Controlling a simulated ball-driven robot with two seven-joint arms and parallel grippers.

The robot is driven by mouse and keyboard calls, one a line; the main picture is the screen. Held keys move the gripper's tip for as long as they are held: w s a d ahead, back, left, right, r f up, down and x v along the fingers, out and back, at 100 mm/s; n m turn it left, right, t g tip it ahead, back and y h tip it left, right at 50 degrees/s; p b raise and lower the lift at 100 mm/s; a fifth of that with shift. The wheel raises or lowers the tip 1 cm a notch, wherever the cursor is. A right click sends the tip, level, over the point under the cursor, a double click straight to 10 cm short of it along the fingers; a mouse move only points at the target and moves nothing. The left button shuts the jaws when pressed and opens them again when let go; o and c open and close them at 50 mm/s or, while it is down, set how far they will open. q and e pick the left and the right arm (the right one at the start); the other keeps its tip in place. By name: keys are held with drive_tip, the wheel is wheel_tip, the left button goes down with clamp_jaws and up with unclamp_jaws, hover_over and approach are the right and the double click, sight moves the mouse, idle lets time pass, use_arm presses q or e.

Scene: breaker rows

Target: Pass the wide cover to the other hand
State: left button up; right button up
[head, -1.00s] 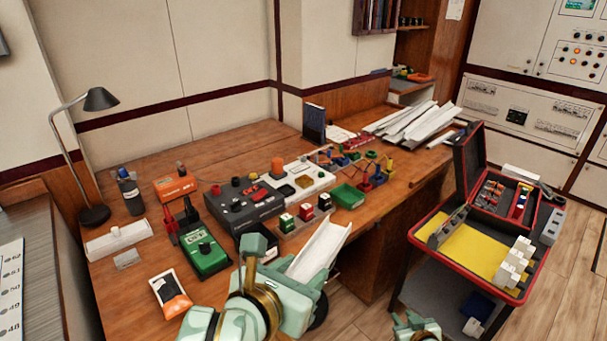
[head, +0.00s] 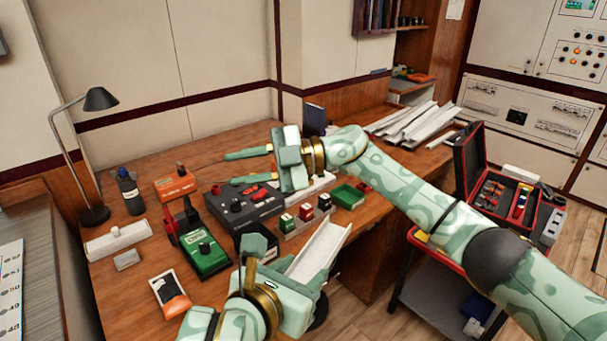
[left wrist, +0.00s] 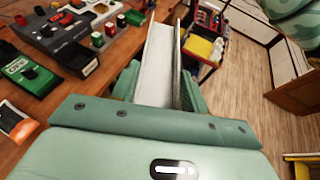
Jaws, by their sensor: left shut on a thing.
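The wide cover is a long white channel (head: 325,243) with raised side walls, tilted in the air near the front edge of the bench. My left gripper (head: 293,277) is shut on its near end. In the left wrist view the cover (left wrist: 158,60) stretches away from between the fingers of my left gripper (left wrist: 160,90). My right gripper (head: 222,172) is open and empty above the middle of the bench, its fingers pointing left. It is apart from the cover, farther back and to the left of it.
The bench holds a dark grey box (head: 258,207), a green meter (head: 205,254), a green tray (head: 348,195) and small coloured blocks. White channels (head: 415,122) lie at the back right. A red case (head: 500,190) stands on the cart at right.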

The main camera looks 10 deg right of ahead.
drive_tip(key=s+a+n+g+h, duration=0.1)
drive_tip(key=s+n+g+h, duration=0.15)
drive_tip(key=s+h, duration=0.2)
drive_tip(key=r+m+t+h, duration=0.2)
drive_tip(key=t+h, duration=0.2)
drive_tip(key=h, duration=0.9)
hover_over(313, 262)
drive_tip(key=w+a, duration=0.1)
drive_tip(key=w, duration=0.3)
wheel_tip(313, 262, down, 12)
drive_tip(key=shift+s, duration=0.15)
drive_tip(key=shift+f+m+g, duration=0.1)
drive_tip(key=shift+m+g, duration=0.15)
clamp_jaws()
use_arm(q)
drive_tip(key=shift+s+d, duration=0.1)
use_arm(e)
drive_tip(key=shift+a, duration=0.1)
